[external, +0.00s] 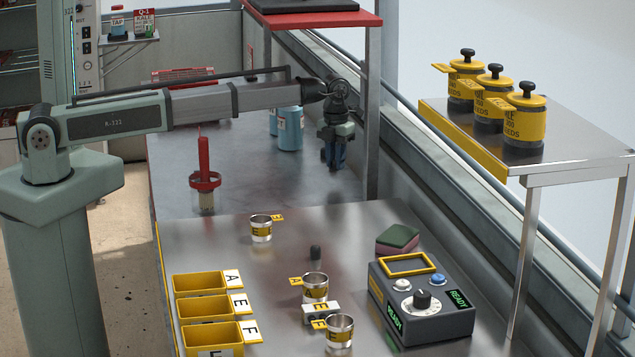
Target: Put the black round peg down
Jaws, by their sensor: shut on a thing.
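My gripper (335,164) is held in the air toward the back of the bench, pointing down. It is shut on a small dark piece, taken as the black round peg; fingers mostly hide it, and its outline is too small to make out. A small dark round stub (315,252) stands on the steel table (215,232), well below my gripper and apart from it.
Yellow bins (207,283) line the front left. Labelled metal cups (261,230) (315,288) (339,331) stand nearby. A control box (420,302) and sponge (398,238) are at right. A red spindle (204,160) and blue containers (290,130) stand behind.

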